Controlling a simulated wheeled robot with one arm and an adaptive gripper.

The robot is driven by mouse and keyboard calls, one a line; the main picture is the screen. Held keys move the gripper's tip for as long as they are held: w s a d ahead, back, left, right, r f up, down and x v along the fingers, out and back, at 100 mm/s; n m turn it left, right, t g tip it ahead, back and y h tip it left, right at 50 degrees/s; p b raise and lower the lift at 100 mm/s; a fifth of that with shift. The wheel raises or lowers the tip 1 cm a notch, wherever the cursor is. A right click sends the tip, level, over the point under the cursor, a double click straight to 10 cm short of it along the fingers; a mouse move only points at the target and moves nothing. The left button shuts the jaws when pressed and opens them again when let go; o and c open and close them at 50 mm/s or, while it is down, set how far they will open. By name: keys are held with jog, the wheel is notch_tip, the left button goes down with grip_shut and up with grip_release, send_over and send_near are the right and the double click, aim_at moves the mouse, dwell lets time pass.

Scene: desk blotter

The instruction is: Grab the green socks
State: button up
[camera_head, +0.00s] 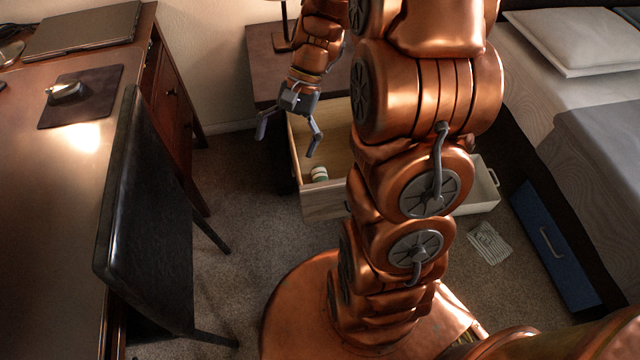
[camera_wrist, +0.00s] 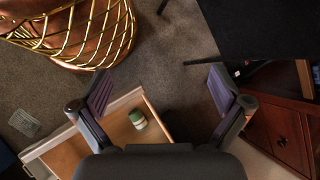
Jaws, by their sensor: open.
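The green socks (camera_head: 319,174) appear as a small green-and-white rolled bundle inside the open wooden drawer (camera_head: 325,205), near its front left corner. The bundle also shows in the wrist view (camera_wrist: 138,119), beside the drawer's pale edge and nearer the left finger. My gripper (camera_head: 289,138) is open and empty, above the drawer's left side and up from the socks in the head view. Its spread fingers also show in the wrist view (camera_wrist: 161,90). My arm hides the right part of the drawer in the head view.
A dark nightstand (camera_head: 268,62) stands behind the drawer. A black chair (camera_head: 150,220) and a wooden desk (camera_head: 60,200) are at left. A white bin (camera_head: 482,190), a striped cloth-like item (camera_head: 489,243) and a blue drawer (camera_head: 556,245) under the bed are at right. Carpet lies between chair and drawer.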

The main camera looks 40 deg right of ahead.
jog(key=w+d+f+m+t+y+b, duration=0.15)
jog(key=w+d+f+m+b, duration=0.35)
jog(key=f, duration=0.5)
jog(key=m+t+y+b, duration=0.3)
jog(key=m+t+b, duration=0.3)
jog(key=m+b, duration=0.2)
send_near(321, 174)
jog(key=x, duration=0.2)
jog(key=shift+w+a+f, duration=0.15)
jog(key=shift+w+f, duration=0.05)
jog(key=shift+f, duration=0.2)
jog(key=shift+r+b+x, duration=0.2)
jog(key=shift+b+x, duration=0.85)
jog(key=shift+x, duration=2.75)
jog(key=shift+s+a, duration=0.15)
jog(key=shift+a, duration=0.05)
jog(key=shift+c, duration=0.2)
jog(key=c, duration=0.9)
